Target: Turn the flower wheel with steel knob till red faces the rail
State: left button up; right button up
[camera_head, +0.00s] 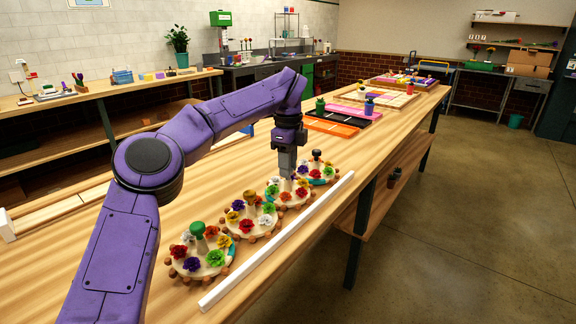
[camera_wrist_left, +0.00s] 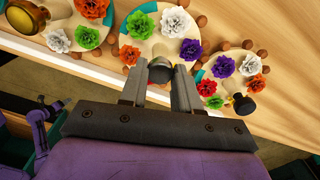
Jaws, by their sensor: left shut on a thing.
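The wheel in my hold is a pale disc (camera_wrist_left: 158,47) with coloured flowers and brown pegs around its rim, third from the front in the head view. My left gripper (camera_head: 288,174) reaches down to its middle. In the wrist view the fingers (camera_wrist_left: 165,88) stand on both sides of a grey, steel-looking knob (camera_wrist_left: 160,68) and are shut on it. On this wheel an orange-red flower (camera_wrist_left: 130,55) is at lower left and a purple one (camera_wrist_left: 190,50) at lower right. The white rail (camera_head: 280,240) runs along the wheels' right side in the head view. My right gripper is out of view.
Neighbouring wheels stand close: one with a green knob (camera_head: 197,228), one with a tan knob (camera_head: 250,196) and a far one with a dark knob (camera_head: 316,153). Trays (camera_head: 345,125) lie farther back. The table left of the wheels is mostly clear.

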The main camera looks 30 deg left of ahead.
pick_arm(q)
jog(key=o, duration=1.1)
jog(key=shift+c, duration=0.2)
notch_tip(320, 180, up, 10)
jog(key=p, duration=0.4)
jog(key=shift+r, duration=0.25)
